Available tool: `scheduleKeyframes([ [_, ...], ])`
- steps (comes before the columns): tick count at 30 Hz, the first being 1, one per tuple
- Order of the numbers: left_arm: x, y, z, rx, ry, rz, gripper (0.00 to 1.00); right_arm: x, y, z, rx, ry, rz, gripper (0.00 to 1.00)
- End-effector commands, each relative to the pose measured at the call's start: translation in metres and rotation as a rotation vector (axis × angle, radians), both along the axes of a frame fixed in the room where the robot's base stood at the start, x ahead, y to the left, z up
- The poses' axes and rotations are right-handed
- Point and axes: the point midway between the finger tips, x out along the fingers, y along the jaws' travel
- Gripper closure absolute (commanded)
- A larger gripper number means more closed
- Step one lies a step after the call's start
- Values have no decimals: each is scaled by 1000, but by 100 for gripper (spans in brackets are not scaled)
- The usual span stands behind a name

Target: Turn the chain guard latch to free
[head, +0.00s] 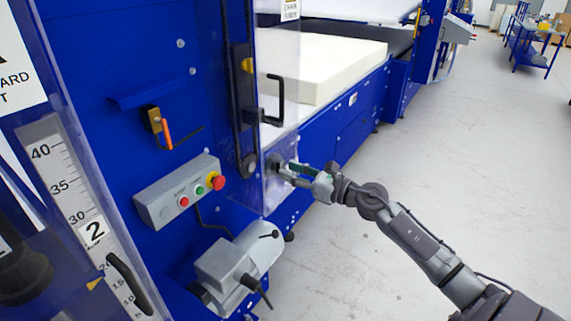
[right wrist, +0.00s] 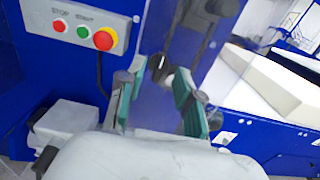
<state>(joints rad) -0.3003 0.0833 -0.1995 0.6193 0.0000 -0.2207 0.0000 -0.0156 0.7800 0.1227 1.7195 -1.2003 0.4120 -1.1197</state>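The chain guard is a clear panel (head: 290,100) on the blue machine, with part of a CHAIN label at its top. A small dark knob (head: 275,160), which looks like the latch, sits low on this panel. In the right wrist view the dark knob (right wrist: 160,65) shows beyond and between the fingertips. My right gripper (head: 290,170) is just to the right of the knob in the head view, fingers pointing at it. Its green-padded fingers (right wrist: 158,82) are spread apart with nothing visibly held. Whether a finger touches the knob is unclear. My left gripper is not in view.
A grey button box (head: 180,190) and a grey motor (head: 240,258) with a lever stick out at the left and below. A black handle (head: 275,100) is above the knob. A white foam block (head: 320,65) lies behind. Open floor (head: 450,150) is at right.

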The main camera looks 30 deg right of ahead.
Motion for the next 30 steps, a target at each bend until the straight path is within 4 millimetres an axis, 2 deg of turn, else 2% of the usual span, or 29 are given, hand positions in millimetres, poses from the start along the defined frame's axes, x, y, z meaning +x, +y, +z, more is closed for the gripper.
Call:
scheduleKeyframes([
  [6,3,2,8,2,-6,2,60,19,8,0,2,0,-1,65],
  [15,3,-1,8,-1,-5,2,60,21,9,-1,2,1,0,65],
  [16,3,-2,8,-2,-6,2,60,21,9,-1,2,1,-1,67],
  [22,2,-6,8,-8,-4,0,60,21,9,-1,2,1,0,100],
  [30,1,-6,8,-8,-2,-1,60,21,9,-1,5,2,-1,100],
])
